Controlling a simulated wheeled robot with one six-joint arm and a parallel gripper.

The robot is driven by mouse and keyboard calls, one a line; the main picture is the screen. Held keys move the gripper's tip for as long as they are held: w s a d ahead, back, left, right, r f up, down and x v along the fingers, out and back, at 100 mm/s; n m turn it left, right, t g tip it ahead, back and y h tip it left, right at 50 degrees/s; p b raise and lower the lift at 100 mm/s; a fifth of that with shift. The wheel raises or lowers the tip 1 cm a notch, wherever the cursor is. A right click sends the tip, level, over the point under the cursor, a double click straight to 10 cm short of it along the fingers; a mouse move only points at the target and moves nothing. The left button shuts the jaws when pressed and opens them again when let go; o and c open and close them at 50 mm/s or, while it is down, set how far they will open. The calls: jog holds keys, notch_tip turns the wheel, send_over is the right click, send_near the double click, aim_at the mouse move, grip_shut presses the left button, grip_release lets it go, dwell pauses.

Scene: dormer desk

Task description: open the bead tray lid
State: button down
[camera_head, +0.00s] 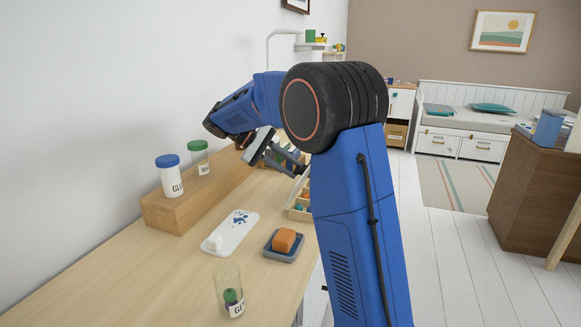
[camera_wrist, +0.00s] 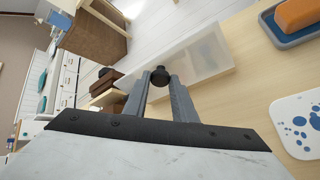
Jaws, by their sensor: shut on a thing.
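The bead tray (camera_head: 299,213) is a pale wooden box with compartments at the desk's right edge, partly hidden behind my arm. Small coloured beads show in it. Its lid (camera_wrist: 207,57) is a clear, frosted panel in the wrist view. A round black knob (camera_wrist: 158,76) sits at the lid's edge. My gripper (camera_wrist: 158,85) is shut on this knob, one grey finger on each side. In the head view my gripper (camera_head: 299,169) is above the tray. The lid seems raised there, but its angle is hard to tell.
A soap dish (camera_head: 271,246) with an orange block and a white paint-spotted tray (camera_head: 246,237) lie left of the bead tray. A glass (camera_head: 221,290) stands nearer. Two lidded jars stand on a wooden riser (camera_head: 156,213). The front left of the desk (camera_head: 135,280) is clear.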

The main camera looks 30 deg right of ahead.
dwell(0.4)
jog(key=c, duration=1.5)
grip_release()
jog(key=shift+o, duration=0.2)
jog(key=v, duration=1.2)
jog(key=shift+w+f, duration=0.1)
